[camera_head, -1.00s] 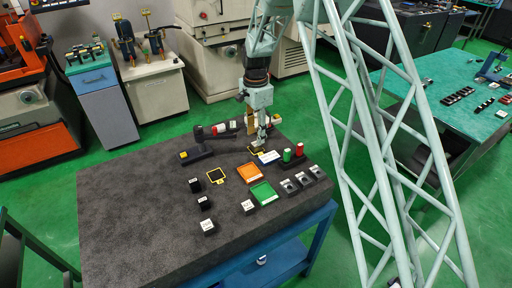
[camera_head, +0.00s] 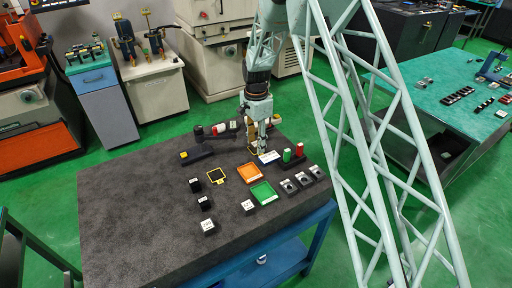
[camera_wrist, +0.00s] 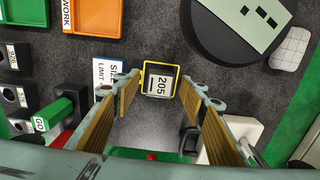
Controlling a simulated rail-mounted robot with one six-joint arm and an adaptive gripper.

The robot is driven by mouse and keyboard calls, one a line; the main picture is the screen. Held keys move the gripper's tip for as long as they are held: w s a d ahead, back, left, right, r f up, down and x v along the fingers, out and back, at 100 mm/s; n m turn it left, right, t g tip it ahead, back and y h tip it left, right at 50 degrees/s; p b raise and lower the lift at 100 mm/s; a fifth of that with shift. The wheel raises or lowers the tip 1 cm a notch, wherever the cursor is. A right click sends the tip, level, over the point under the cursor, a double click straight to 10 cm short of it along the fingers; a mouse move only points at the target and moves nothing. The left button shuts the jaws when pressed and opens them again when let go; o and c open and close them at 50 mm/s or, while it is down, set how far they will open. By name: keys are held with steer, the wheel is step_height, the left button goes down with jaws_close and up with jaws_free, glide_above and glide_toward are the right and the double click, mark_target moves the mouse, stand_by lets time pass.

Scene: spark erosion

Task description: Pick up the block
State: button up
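A dark block with a white top label reading 205 (camera_wrist: 160,85) stands inside a yellow square frame (camera_wrist: 147,66) in the wrist view. My gripper (camera_wrist: 160,90) is open, with one tan-padded finger on each side of the block's top in this picture. I see a gap between each finger and the block, and cannot tell how far down the fingertips reach. In the head view my gripper (camera_head: 262,151) is low over the back right of the dark granite table (camera_head: 130,220), and it hides the block there.
An orange tray (camera_head: 249,173), a green tray (camera_head: 264,194) and a white sign (camera_head: 269,157) stand close in front. Green (camera_head: 287,156) and red (camera_head: 299,149) posts are to the right. Several small labelled blocks stand forward left. The table's left part is clear.

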mark_target(256, 144)
steer(key=shift+c, duration=0.7)
steer(key=c, duration=1)
steer(key=shift+r, duration=0.25)
steer(key=shift+r, duration=1.55)
steer(key=s+d, duration=0.1)
steer(key=s, duration=0.4)
steer(key=s+d+r+b, duration=0.1)
steer(key=s, duration=0.4)
steer(key=s+d+b, duration=0.1)
steer(key=s+d, duration=0.1)
steer(key=s, duration=0.3)
steer(key=shift+s+d+r, duration=0.1)
steer(key=shift+s+r, duration=0.1)
steer(key=shift+r, duration=0.05)
